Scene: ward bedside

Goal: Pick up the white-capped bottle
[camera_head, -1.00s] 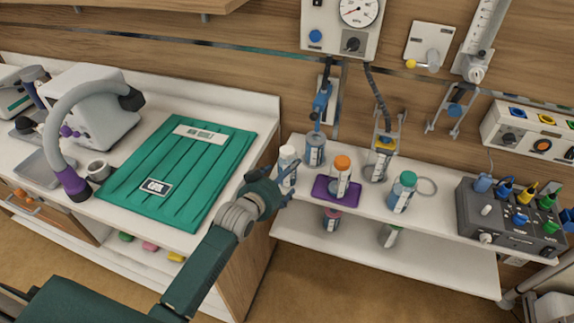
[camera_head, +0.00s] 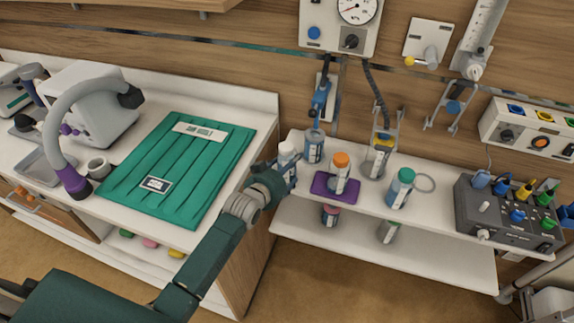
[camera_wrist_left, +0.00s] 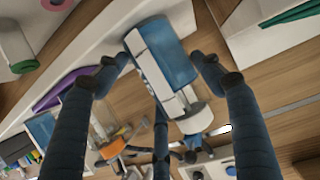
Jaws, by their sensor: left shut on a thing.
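The white-capped bottle (camera_head: 287,158) stands at the left end of the upper white shelf, its lower part hidden by my gripper in the head view. My left gripper (camera_head: 283,178) is at it, its arm coming in from the lower left. In the left wrist view the bottle (camera_wrist_left: 168,55), blue with a white label, lies between my dark fingers (camera_wrist_left: 160,72), which are shut on it. Its white cap (camera_wrist_left: 195,118) points down in that picture. Whether its base still touches the shelf cannot be told. My right gripper is out of view.
A green-capped bottle (camera_head: 401,187) stands farther right. A grey device (camera_head: 505,215) fills the shelf's right end. A counter with a green mat (camera_head: 180,175) is left.

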